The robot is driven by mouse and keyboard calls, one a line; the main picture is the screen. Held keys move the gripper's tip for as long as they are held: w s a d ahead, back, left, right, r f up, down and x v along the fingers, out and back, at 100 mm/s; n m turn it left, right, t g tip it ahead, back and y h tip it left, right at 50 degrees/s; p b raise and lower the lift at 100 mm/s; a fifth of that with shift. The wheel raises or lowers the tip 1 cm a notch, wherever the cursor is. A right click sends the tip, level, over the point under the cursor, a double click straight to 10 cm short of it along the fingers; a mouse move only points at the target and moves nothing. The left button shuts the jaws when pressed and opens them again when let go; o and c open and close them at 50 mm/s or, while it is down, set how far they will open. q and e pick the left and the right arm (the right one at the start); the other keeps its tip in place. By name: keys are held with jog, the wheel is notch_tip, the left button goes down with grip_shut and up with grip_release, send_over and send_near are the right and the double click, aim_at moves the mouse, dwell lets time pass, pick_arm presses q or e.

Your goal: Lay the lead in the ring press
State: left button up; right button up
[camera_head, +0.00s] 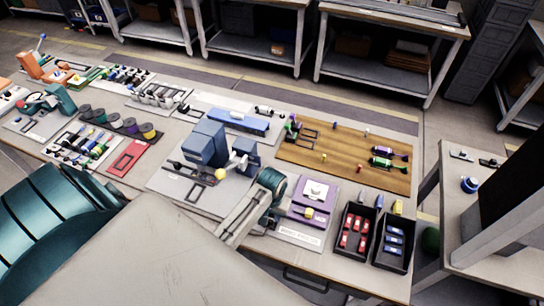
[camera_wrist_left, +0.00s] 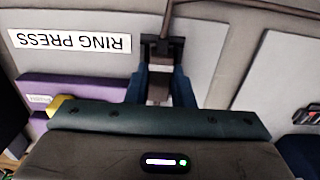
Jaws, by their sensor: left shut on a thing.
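The ring press is a purple block (camera_head: 316,198) with a white top part, on a pale mat with a RING PRESS label (camera_head: 300,235). In the left wrist view its purple side (camera_wrist_left: 75,88) and label (camera_wrist_left: 72,42) show at the left. My left gripper (camera_head: 271,219) is just left of the press in the head view, apart from its white top. In the left wrist view its two blue fingers (camera_wrist_left: 161,88) are shut on a dark piece, seemingly the lead's end (camera_wrist_left: 162,48). My right gripper is in no view.
A blue machine with a yellow knob (camera_head: 204,146) stands left of the press. A wooden board (camera_head: 340,152) with tools lies behind it. Two black bins, one with red parts (camera_head: 354,230) and one with blue parts (camera_head: 393,240), stand to the right, near the table's edge.

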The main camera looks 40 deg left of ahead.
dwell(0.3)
pick_arm(q)
jog(key=o, duration=1)
notch_tip(320, 180, up, 11)
jog(key=b, duration=0.2)
jog(key=shift+f+b, duration=0.1)
jog(key=shift+b, duration=0.25)
